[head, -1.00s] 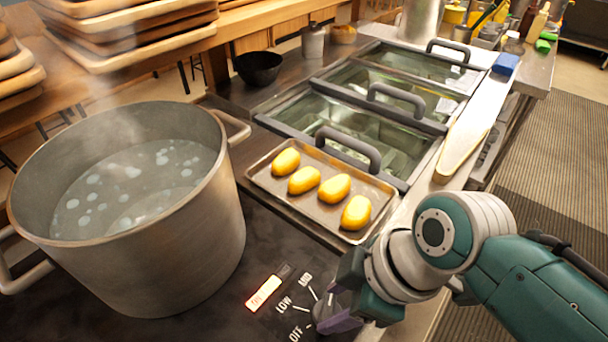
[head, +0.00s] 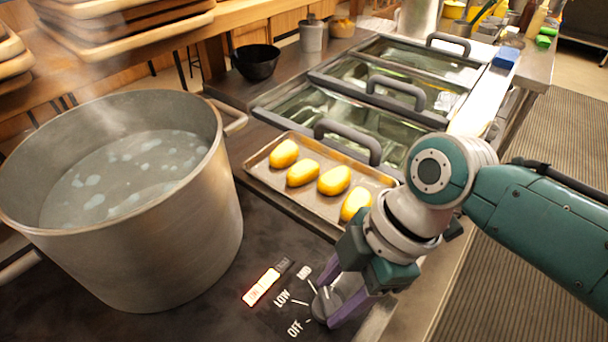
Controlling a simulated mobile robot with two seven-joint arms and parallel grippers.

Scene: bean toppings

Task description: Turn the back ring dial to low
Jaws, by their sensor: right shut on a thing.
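The grey round dial (head: 322,306) sits on the dark stove top at the bottom centre of the head view. White marks OFF, LOW and MID stand around its left side. My right gripper (head: 333,303) is at the dial with its purple fingers on either side, shut on it. The fingers partly cover the dial, so I cannot tell for sure which mark it points to. A lit red indicator (head: 262,287) glows beside the LOW mark. My left gripper is not in view.
A large steaming pot (head: 190,245) of bubbling liquid stands on the stove to the left. A tray (head: 262,181) with several yellow oval pieces lies behind the dial. Lidded glass-topped bins (head: 310,105) and a black bowl (head: 257,64) are farther back.

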